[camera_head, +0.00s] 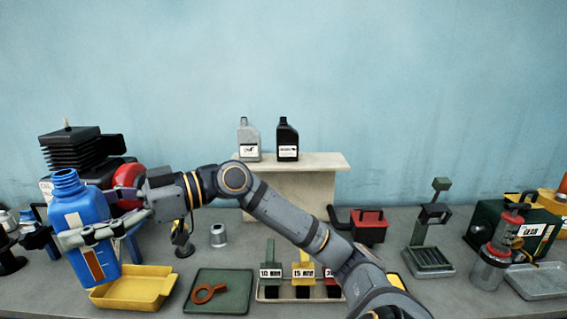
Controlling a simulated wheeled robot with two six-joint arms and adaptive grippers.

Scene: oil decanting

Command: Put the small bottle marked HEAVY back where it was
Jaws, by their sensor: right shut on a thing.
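Two small bottles stand upright on a raised pale shelf (318,162) at the back: a grey one (249,140) and a black one (287,137). Each has a white label whose writing is too small to read surely. My right gripper (95,234) is far to the left of them, shut on a large blue bottle (83,208). The blue bottle is open at the top, slightly tilted, and has an orange-brown strip on its side. It is beside and partly in front of a yellow tray. My left gripper does not show clearly.
The yellow tray (140,291) and a green tray (236,296) with an orange ring lie at the front. A rack (268,291) with number tags stands mid-front, partly behind my right arm. A dark finned machine (75,150) stands left; a red box (369,231) and green stand (431,258) stand right.

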